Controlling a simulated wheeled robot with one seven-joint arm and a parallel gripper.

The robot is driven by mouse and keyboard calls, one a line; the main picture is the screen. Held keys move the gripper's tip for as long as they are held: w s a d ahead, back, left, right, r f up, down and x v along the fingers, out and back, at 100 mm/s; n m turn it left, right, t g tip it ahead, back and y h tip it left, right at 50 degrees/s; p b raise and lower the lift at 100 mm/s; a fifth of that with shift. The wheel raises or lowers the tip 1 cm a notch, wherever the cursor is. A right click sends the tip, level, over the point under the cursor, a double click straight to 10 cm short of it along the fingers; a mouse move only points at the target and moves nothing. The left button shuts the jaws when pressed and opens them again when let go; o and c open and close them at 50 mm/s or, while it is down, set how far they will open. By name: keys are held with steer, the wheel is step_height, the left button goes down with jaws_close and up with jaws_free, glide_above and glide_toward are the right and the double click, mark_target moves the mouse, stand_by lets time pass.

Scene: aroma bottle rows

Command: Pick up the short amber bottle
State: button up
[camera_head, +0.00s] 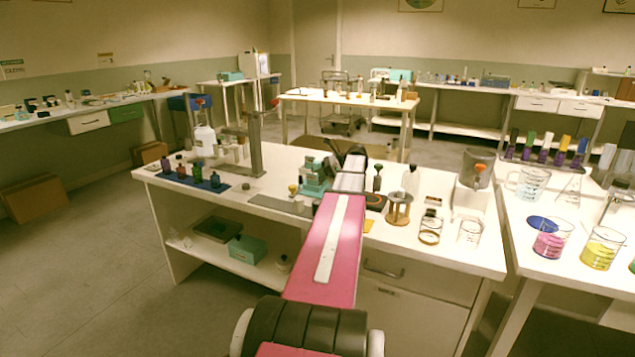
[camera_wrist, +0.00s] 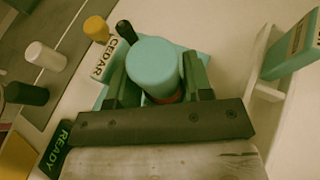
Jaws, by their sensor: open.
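No bottle that I can clearly tell as the short amber one shows. Several small dark bottles stand in a row on a blue mat (camera_head: 238,185) at the left of the near bench; a reddish-brown one (camera_head: 181,170) is among them, too small to be sure of. My gripper (camera_wrist: 156,70) is open in the wrist view. A round teal top (camera_wrist: 154,66) shows between its two dark fingers, with a reddish edge below it; I cannot tell the depth or any contact.
In the wrist view, a CEDAR label (camera_wrist: 108,60), a yellow knob (camera_wrist: 96,27) and a white-capped item (camera_wrist: 46,56) lie left, and a teal box (camera_wrist: 293,45) right.

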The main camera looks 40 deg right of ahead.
steer(key=c, duration=0.6)
steer(key=shift+r, duration=0.1)
